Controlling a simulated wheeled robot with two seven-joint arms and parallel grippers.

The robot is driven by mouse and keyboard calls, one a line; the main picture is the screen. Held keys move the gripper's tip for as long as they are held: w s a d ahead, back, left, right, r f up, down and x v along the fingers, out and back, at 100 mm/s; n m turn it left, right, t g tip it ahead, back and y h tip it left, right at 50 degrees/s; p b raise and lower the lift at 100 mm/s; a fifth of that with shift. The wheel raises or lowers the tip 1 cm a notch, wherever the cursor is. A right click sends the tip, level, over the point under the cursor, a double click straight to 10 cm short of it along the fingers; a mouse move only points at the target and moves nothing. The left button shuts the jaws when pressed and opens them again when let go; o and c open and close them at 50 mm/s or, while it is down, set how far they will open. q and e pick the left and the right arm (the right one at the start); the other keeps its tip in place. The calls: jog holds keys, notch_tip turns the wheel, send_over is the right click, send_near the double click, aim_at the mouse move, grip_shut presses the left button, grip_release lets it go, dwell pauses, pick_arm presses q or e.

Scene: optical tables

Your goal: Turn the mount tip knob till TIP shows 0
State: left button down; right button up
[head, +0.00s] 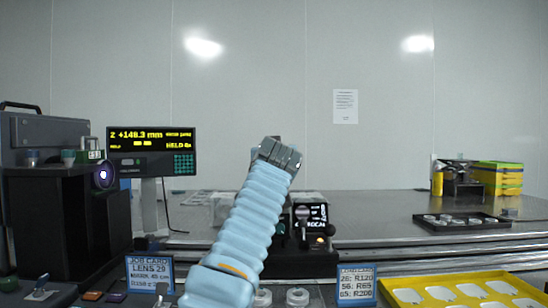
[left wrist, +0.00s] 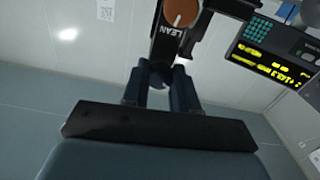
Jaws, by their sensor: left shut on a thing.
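My left gripper (head: 277,153) is raised in front of the back wall in the head view, its blue arm rising from the lower middle. In the left wrist view its two dark fingers (left wrist: 161,70) are shut on the lower end of a black mount (left wrist: 170,45). The mount carries an orange round knob (left wrist: 181,13) with a white pointer line, and the word LEAN below it. In the head view the gripper and arm hide most of the mount. The readout (head: 151,138) shows Z +148.3 mm and a HELD line; I can read no TIP value. My right gripper is not in view.
A dark projector-like instrument (head: 65,200) stands at left. Behind are a black tray (head: 461,221) and yellow boxes (head: 497,178). The air around the raised gripper is clear.

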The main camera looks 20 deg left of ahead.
pick_arm(q)
jog(key=shift+f, duration=0.1)
jog(key=c, duration=0.9)
grip_release()
jog(key=shift+o, duration=0.2)
jog(key=b+v, duration=0.8)
jog(key=v, duration=0.5)
jog(key=shift+s, duration=0.35)
jog(key=shift+d, duration=0.15)
